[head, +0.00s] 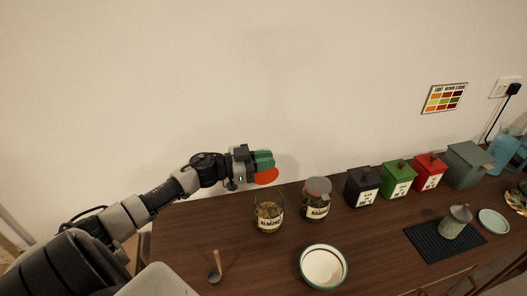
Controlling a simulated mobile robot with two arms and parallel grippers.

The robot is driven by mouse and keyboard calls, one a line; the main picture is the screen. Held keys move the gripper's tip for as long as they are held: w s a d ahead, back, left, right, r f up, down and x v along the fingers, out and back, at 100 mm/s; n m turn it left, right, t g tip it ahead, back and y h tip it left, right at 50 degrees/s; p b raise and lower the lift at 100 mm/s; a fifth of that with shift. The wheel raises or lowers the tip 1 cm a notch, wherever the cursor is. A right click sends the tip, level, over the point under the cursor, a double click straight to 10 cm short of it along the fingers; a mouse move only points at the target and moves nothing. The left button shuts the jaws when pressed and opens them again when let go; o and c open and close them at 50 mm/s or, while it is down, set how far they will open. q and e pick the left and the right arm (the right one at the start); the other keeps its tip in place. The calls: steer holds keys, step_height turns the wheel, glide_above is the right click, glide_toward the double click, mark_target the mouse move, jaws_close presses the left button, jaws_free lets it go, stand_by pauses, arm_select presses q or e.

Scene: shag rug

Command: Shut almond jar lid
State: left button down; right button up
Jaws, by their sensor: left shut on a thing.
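The almond jar (269,218) is a clear glass jar with a white label and brown contents, upright on the wooden counter (190,245). Its top is open. My left gripper (264,164) is above the jar and close to the wall. It is shut on an orange-red disc-shaped lid (267,176), which is tilted and apart from the jar's rim. The fingers hide part of the lid. My right gripper is not in view.
A second labelled jar (317,203) with a lid on stands just right of the almond jar. A white bowl (323,266) and a scoop (215,272) lie in front. Black, green (398,180) and red canisters stand farther right. The counter's left end is clear.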

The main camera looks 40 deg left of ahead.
arm_select(q)
steer(key=s+d+m, duration=0.1)
steer(key=m, duration=0.1)
steer(key=s+d+f+m, duration=0.1)
steer(key=d+m, duration=0.1)
steer(key=s+d+f+m, duration=0.1)
steer(key=m, duration=0.1)
steer(key=shift+s+d+f+m, duration=0.1)
steer(key=shift+s+d+m, duration=0.05)
steer(key=shift+s+m, duration=0.15)
steer(key=f+m+b, duration=0.1)
steer(key=s+d+f+m+b, duration=0.1)
steer(key=m, duration=0.1)
steer(key=d+f+m+b, duration=0.1)
steer(key=shift+s+d, duration=0.1)
steer(key=shift+s, duration=0.25)
steer(key=shift+s+d+f+m+b, duration=0.2)
steer(key=shift+f+m+b, duration=0.2)
steer(key=shift+f+m, duration=0.15)
steer(key=shift+s+d+f+m+b, duration=0.15)
steer(key=shift+f+m+b, duration=0.25)
steer(key=shift+f+m, duration=0.2)
steer(key=shift+s+d+f+m+b, duration=0.1)
steer(key=shift+d+f+m+b, duration=0.1)
steer(key=shift+f+m+b, duration=0.3)
steer(key=shift+f, duration=0.1)
steer(key=c, duration=1.3)
jaws_free()
